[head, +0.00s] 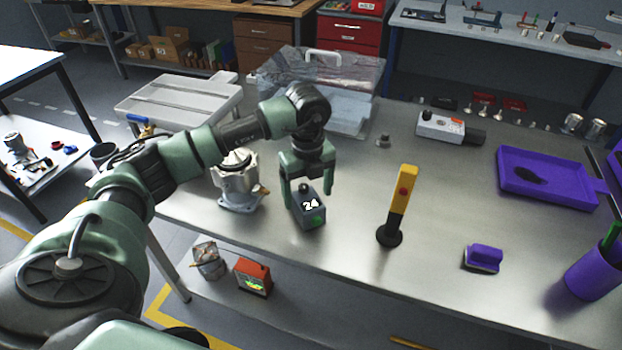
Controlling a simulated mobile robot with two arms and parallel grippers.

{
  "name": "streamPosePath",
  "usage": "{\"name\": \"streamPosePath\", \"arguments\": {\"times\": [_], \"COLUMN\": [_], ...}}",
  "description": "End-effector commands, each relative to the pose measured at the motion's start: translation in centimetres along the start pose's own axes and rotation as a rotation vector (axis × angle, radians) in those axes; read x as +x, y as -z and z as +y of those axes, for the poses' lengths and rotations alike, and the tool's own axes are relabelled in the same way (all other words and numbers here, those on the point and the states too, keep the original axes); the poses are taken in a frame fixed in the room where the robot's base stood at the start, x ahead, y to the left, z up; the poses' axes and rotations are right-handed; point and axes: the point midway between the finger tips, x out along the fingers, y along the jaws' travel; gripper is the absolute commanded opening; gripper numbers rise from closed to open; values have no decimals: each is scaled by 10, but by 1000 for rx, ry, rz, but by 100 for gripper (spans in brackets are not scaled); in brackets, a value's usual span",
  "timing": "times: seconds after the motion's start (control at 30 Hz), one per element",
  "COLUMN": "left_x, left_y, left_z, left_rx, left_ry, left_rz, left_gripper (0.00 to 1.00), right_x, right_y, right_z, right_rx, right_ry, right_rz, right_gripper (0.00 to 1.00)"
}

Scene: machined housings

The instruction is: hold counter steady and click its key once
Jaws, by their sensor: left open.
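The counter (308,212) is a small dark grey block with a white "24" on its top, a green patch on its front face and a dark round knob at the back of its top. It stands on the metal bench near the front edge. My left gripper (310,194) points down over it, open, with one finger on each side of the counter. I cannot tell whether the fingers touch it. The right gripper does not show.
A metal housing (238,182) stands close left of the counter. A yellow-and-black post (399,205) stands to its right. A purple block (483,258), a purple tray (545,180) and a purple cup (594,272) are farther right. The bench between counter and post is clear.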

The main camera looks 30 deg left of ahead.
Motion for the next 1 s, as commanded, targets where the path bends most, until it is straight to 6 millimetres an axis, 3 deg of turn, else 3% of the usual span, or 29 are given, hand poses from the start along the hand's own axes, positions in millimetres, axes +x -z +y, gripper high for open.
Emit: {"name": "streamPosePath", "arguments": {"times": [0.1, 0.3, 0.63, 0.67, 0.93, 1.0], "left_x": [18, 39, 44, 44, 44, 43], "left_y": [1, 1, 1, 1, 1, 1], "left_z": [0, 0, -1, -1, -1, -1], "left_rx": [2, 2, 3, 3, 3, 3], "left_ry": [-2, 1, 3, 3, 3, 3], "left_rz": [2, 2, 2, 2, 2, 1], "left_gripper": [82, 82, 82, 79, 5, 5], "right_x": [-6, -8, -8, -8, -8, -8], "right_y": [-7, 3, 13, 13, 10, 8], "right_z": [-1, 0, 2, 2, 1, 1], "right_rx": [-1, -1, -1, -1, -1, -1], "right_ry": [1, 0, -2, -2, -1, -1], "right_rz": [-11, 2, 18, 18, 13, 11], "right_gripper": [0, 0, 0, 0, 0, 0]}}
